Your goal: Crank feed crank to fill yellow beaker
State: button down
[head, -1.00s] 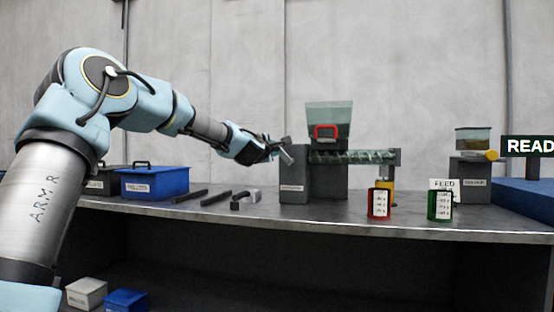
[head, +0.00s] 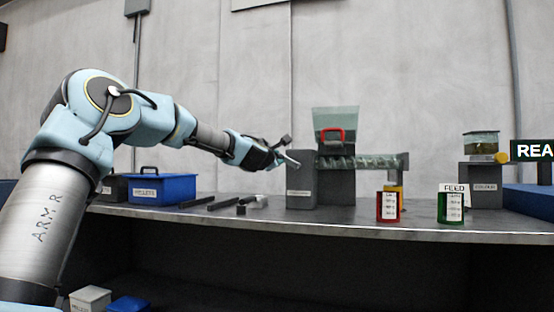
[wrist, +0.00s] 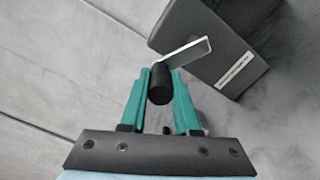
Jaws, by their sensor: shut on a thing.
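My gripper (head: 278,157) is at the left end of the feed machine (head: 300,185). In the wrist view its green fingers (wrist: 160,88) are shut on the black grip (wrist: 159,86) of the feed crank (wrist: 187,52), whose bent metal arm leads to the dark machine housing (wrist: 215,50). A clear hopper (head: 335,120) sits above the horizontal screw tube (head: 372,161). The yellow beaker (head: 400,190) stands under the tube's right end, mostly hidden behind the red beaker (head: 379,207). Its fill level cannot be seen.
A second machine (head: 481,184) and a display sign (head: 533,150) are at right. A blue bin (head: 165,189) and several dark bars (head: 197,201) lie left on the bench (head: 330,222).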

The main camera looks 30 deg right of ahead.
jog(key=c, duration=0.7)
grip_release()
jog(key=shift+o, duration=0.2)
jog(key=shift+s, duration=0.1)
jog(key=b+v, duration=0.2)
jog(key=v, duration=0.8)
jog(key=shift+s+a, duration=0.2)
jog(key=shift+a, duration=0.05)
